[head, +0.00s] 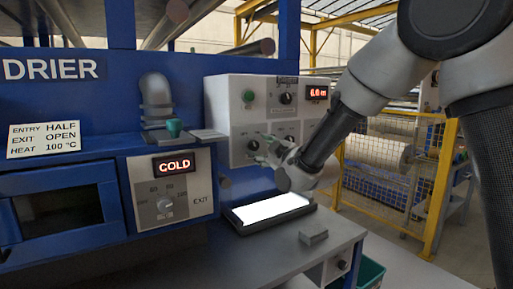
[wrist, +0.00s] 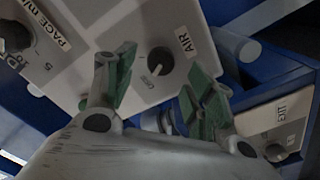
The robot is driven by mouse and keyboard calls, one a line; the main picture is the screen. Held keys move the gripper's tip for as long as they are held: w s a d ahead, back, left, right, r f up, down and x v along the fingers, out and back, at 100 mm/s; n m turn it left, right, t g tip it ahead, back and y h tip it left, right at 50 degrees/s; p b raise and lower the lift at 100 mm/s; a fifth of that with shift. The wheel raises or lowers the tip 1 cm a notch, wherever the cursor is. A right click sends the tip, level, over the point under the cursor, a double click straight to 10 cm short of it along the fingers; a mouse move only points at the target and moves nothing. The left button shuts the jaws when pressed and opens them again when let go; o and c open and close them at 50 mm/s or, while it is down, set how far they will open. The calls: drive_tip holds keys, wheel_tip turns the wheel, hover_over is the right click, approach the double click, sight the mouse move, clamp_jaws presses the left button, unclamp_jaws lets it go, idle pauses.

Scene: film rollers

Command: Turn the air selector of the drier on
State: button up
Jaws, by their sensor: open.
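The air selector is a dark round knob with a pale pointer line, labelled AIR, on the white control panel; it shows in the wrist view (wrist: 160,62). In the head view the knob (head: 253,146) sits low on the panel, just left of my fingertips. My gripper (head: 266,149) is open and empty in front of the panel. In the wrist view the green-padded fingers of my gripper (wrist: 162,88) stand apart, with the knob beyond the gap between them. I see no clear contact with the knob. The small position marks around it are too blurred to read.
The white panel (head: 224,103) also carries a green button (head: 247,97), an upper knob (head: 285,98) and a red display (head: 317,94). The EXIT selector (head: 165,205) sits below a COLD display (head: 174,165). A lit tray (head: 272,209) and a grey block (head: 313,237) are below my gripper.

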sight(256, 146)
drive_tip(key=x, duration=0.4)
drive_tip(key=shift+w+a, duration=0.1)
drive_tip(key=c, duration=1)
drive_tip(key=shift+m, duration=0.3)
drive_tip(key=m, duration=0.5)
drive_tip(key=shift+m, duration=0.3)
drive_tip(key=m, duration=0.5)
drive_tip(key=shift+m, duration=0.4)
